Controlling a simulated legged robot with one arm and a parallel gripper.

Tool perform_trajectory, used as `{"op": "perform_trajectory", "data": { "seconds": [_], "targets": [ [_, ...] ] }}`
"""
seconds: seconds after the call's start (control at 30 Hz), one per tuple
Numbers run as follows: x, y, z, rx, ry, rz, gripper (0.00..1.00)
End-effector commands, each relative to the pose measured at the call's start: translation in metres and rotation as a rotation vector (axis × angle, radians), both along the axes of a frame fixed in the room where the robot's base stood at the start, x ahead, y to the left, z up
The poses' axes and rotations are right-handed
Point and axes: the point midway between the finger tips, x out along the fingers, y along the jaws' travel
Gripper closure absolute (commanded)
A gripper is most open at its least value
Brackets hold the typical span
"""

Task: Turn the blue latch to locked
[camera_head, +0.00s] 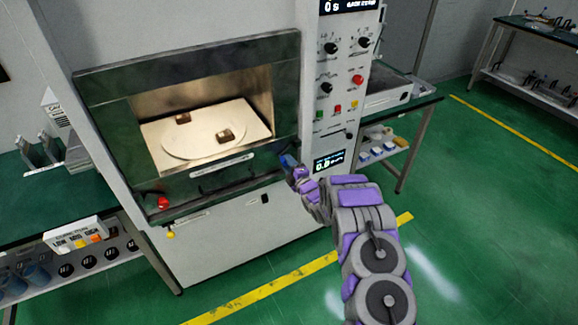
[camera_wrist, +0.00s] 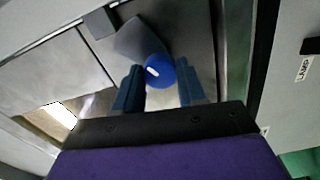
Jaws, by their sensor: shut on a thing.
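The blue latch (camera_wrist: 158,70) is a round blue knob with a small white mark, set on the front of the microwave generator beside a grey bracket (camera_wrist: 140,38). My gripper (camera_wrist: 157,84) has its two dark blue fingers on either side of the knob and is shut on it. In the head view, my gripper (camera_head: 289,163) reaches the right edge of the oven front, just below the door window. There the latch is too small and covered to tell apart from my fingers.
The generator's door (camera_head: 190,60) frames a lit chamber with a round plate (camera_head: 203,143) holding two small brown pieces. A red knob (camera_head: 163,202) sits at the lower left. A control panel (camera_head: 338,85) with knobs and buttons stands right of the door.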

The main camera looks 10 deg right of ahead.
Motion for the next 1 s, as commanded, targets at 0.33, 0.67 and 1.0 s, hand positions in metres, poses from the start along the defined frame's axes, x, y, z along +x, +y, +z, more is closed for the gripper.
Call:
{"op": "perform_trajectory", "data": {
  "seconds": [0.33, 0.67, 1.0],
  "targets": [
    [-0.002, 0.002, -0.004, -0.001, 0.009, 0.004, 0.51],
    [-0.001, 0.001, -0.002, 0.001, 0.004, 0.002, 0.34],
    [-0.020, -0.006, 0.000, 0.002, 0.005, 0.001, 0.34]
  ]
}}
